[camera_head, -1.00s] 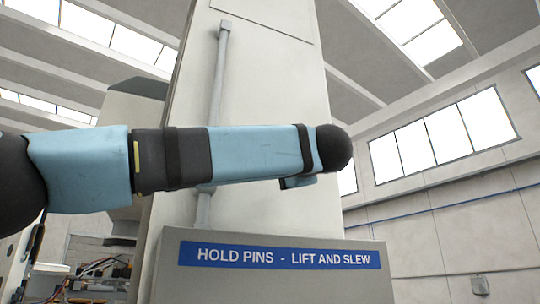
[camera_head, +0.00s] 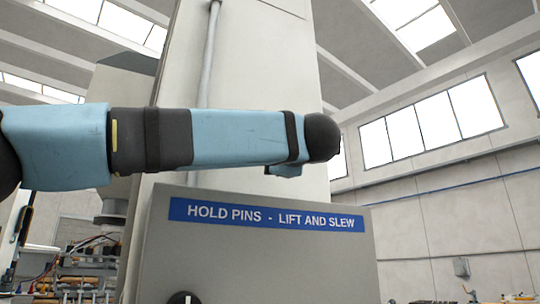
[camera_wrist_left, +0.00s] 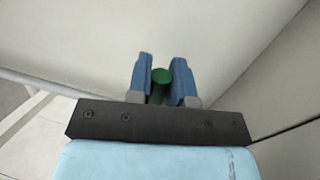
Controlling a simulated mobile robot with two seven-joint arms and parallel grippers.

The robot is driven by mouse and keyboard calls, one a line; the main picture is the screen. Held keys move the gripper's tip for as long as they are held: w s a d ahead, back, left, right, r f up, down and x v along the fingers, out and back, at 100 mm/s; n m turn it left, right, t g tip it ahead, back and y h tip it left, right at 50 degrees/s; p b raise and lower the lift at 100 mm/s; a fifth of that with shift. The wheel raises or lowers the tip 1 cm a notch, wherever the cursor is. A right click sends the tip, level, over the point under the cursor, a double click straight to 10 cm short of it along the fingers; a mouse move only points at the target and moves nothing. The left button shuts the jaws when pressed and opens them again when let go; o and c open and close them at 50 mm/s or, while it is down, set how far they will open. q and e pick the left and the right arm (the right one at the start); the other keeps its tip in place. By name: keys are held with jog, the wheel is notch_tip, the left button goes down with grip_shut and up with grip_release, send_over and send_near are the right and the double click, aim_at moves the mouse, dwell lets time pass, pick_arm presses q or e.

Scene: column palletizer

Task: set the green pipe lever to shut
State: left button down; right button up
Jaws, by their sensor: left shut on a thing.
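In the left wrist view, my left gripper (camera_wrist_left: 162,82) has its two blue fingers on either side of a green rounded piece (camera_wrist_left: 161,76), shut on it. It looks like the green pipe lever's handle; the rest of the lever and its pipe are hidden behind the fingers or out of view. In the head view, my left arm crosses in front of the machine column from the left, and its gripper is out of view. My right gripper shows in no view.
A grey cabinet (camera_head: 260,258) with a blue "HOLD PINS - LIFT AND SLEW" label (camera_head: 262,215) stands below my left arm. A pale column (camera_head: 245,60) with a thin grey conduit (camera_head: 209,60) rises behind. Shelving with cables (camera_head: 85,262) is at lower left.

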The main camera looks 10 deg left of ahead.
pick_arm(q)
jog(key=shift+f, duration=0.15)
jog(key=c, duration=1)
grip_release()
jog(key=shift+c, duration=0.2)
jog(key=b+v, duration=0.4)
jog(key=v, duration=0.9)
jog(key=shift+s+d, duration=0.15)
jog(key=shift+s, duration=0.25)
jog(key=shift+w, duration=0.1)
